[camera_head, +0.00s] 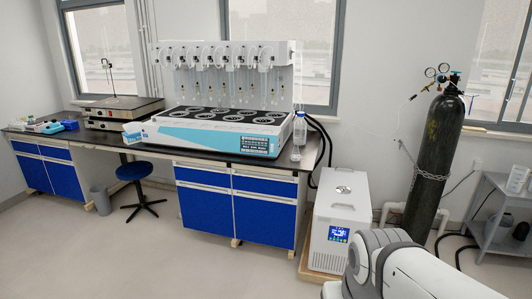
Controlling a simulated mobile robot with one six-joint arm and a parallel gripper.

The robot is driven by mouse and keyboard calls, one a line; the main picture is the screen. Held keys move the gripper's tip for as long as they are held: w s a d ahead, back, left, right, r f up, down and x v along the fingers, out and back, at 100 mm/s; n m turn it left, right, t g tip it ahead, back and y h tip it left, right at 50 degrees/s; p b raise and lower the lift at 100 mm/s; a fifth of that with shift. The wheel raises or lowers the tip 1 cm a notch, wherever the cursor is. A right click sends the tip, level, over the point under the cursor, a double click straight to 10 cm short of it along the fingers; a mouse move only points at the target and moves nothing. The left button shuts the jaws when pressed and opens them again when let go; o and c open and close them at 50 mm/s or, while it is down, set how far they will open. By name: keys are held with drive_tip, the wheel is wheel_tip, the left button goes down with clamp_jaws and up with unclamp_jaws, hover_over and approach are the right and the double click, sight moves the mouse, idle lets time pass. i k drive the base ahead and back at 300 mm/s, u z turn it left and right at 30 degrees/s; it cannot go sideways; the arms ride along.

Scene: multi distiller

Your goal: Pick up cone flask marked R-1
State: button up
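I cannot make out a cone flask marked R-1 in the head view. No R-1 label is legible from here. A white and blue multi-position distiller (212,134) stands on the dark-topped bench, with a row of round heating places and slim glass parts hanging above them. A clear bottle with a blue cap (299,130) stands upright at the bench's right end. My white arm shows at the bottom right, but my gripper is out of view.
A white chiller box (338,225) stands on the floor right of the bench. A dark gas cylinder (432,160) and grey shelf (495,240) are farther right. A blue stool (135,172) stands before the bench. The floor in front is clear.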

sight(295, 155)
drive_tip(key=i, duration=3.15)
drive_tip(key=z, duration=0.2)
